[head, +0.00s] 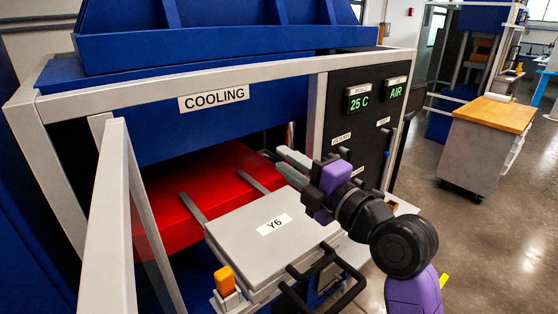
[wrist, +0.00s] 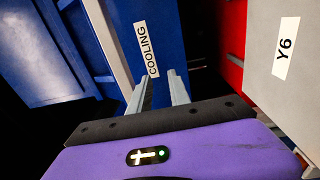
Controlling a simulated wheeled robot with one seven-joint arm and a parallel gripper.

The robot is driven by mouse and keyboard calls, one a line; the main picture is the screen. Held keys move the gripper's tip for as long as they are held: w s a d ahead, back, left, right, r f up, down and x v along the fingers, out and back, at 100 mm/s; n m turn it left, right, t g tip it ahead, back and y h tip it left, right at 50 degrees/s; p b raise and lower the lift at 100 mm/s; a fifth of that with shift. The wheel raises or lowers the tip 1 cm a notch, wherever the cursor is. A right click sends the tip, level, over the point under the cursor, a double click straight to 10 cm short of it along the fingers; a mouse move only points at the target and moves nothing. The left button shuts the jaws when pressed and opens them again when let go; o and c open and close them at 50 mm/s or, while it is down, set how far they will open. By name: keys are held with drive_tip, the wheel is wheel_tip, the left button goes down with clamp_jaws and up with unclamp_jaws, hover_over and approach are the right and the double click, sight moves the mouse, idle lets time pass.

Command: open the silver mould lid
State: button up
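The silver mould (head: 262,238) is a flat grey block with a "Y6" label on its closed-looking top. It sits in front of the red plate of the cooling press. A black bar handle (head: 325,275) is on its near side. In the wrist view the mould's grey top (wrist: 285,95) shows at the right edge. My gripper (head: 282,163) is above and beyond the mould's right back corner, pointing left toward the press. Its two grey fingers are apart with nothing between them, also in the wrist view (wrist: 160,83). I see no contact with the mould.
The blue cooling press (head: 215,125) with its grey frame stands behind and left. Its control panel (head: 362,120) reads 25 C and AIR. A red plate (head: 165,215) lies under the press head. An orange block (head: 225,281) is at the mould's front left. A wooden-topped cart (head: 490,113) stands far right.

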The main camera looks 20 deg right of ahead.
drive_tip(key=shift+b+v, duration=0.7)
drive_tip(key=shift+v, duration=1.75)
drive_tip(key=shift+c, duration=0.2)
